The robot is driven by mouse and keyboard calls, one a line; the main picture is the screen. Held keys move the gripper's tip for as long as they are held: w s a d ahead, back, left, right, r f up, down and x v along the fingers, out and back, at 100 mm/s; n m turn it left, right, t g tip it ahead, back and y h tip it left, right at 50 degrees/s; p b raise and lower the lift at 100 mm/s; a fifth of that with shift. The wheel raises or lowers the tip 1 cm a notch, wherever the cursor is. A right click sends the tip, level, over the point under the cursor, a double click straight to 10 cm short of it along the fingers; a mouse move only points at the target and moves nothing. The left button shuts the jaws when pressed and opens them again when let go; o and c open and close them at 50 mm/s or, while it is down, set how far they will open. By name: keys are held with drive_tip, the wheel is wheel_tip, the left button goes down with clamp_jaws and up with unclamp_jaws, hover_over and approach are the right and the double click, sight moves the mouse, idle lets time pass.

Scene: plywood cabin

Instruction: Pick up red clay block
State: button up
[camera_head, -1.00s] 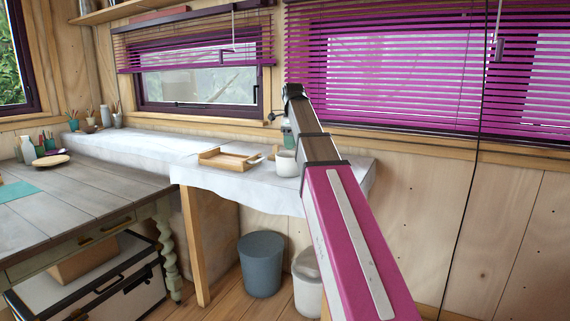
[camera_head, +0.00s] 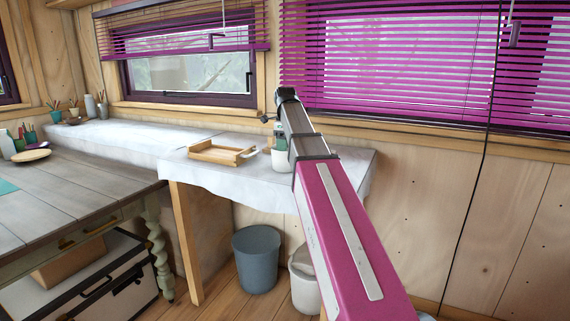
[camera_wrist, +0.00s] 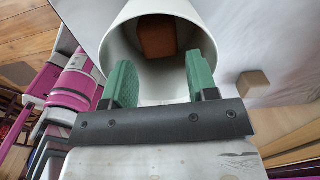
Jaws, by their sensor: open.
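The red clay block (camera_wrist: 157,38) is a reddish-brown block deep inside a white cup (camera_wrist: 135,52) in the wrist view. My gripper (camera_wrist: 160,78) is open, with its two green fingers apart at the cup's mouth and nothing between them. The block lies beyond the fingertips; whether the fingers touch the rim, I cannot tell. In the head view the white cup (camera_head: 278,161) stands on the cloth-covered counter, and my gripper (camera_head: 280,145) is at its top, partly hidden by my arm. The block is hidden there.
A shallow wooden tray (camera_head: 211,155) sits left of the cup on the white-clothed counter (camera_head: 262,183). A small tan block (camera_wrist: 253,83) lies beside the cup in the wrist view. A window with purple blinds (camera_head: 400,60) is behind. Bins stand on the floor below.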

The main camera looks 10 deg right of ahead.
drive_tip(key=shift+f, duration=2.35)
drive_tip(key=c, duration=0.6)
wheel_tip(320, 180, up, 10)
drive_tip(key=shift+r, duration=0.1)
drive_tip(key=shift+r, duration=1.25)
